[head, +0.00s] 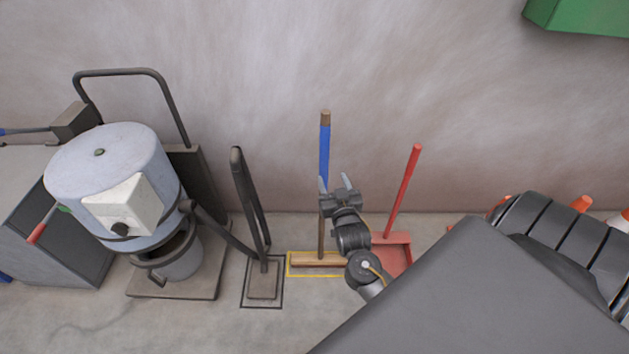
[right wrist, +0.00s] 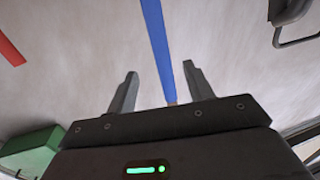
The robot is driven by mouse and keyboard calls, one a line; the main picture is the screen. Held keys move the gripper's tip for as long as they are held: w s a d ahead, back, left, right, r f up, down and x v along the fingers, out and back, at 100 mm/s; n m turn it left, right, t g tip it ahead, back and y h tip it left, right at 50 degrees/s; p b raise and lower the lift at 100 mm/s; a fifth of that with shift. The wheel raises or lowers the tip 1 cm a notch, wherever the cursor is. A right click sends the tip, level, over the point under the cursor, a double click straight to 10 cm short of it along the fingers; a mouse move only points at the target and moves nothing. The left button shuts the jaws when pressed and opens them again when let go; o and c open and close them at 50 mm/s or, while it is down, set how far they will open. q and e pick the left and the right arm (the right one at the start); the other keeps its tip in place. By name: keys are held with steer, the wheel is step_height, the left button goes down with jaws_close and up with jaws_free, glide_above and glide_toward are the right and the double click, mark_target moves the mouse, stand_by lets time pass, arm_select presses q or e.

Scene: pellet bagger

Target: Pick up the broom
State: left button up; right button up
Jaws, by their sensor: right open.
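The broom (head: 325,150) stands upright against the wall in the head view, with a blue upper handle, a brown tip and a wide wooden head on the floor inside a yellow outline. My right gripper (head: 336,184) is open in front of the handle, its fingertips level with the lower blue part. In the right wrist view the blue broom handle (right wrist: 158,45) runs down between the two open fingers (right wrist: 160,80), nearer the right one. I cannot tell how deep the handle is between them. My left gripper is not in view.
A red dustpan (head: 397,250) with a long red handle stands just right of the broom. A dark upright tool (head: 262,280) and a grey-blue vacuum (head: 105,165) stand to the left. A green box (head: 580,15) is at the upper right. Orange cones (head: 581,203) show at the right.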

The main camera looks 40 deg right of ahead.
mark_target(325, 164)
steer(key=shift+w+d+f+b, duration=0.35)
steer(key=shift+w+d+b, duration=0.2)
steer(key=shift+w, duration=0.55)
steer(key=shift+w+d+f+b, duration=0.4)
steer(key=shift+w+d+b, duration=0.1)
steer(key=shift+w, duration=0.55)
steer(key=shift+w+d+f+b, duration=0.35)
steer(key=shift+w+d+b, duration=0.2)
steer(key=shift+w, duration=0.55)
steer(key=x, duration=0.4)
steer(key=shift+w+a+f, duration=0.1)
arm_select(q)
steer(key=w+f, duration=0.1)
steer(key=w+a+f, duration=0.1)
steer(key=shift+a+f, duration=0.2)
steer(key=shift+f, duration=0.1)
arm_select(e)
steer(key=shift+c, duration=0.3)
jaws_close()
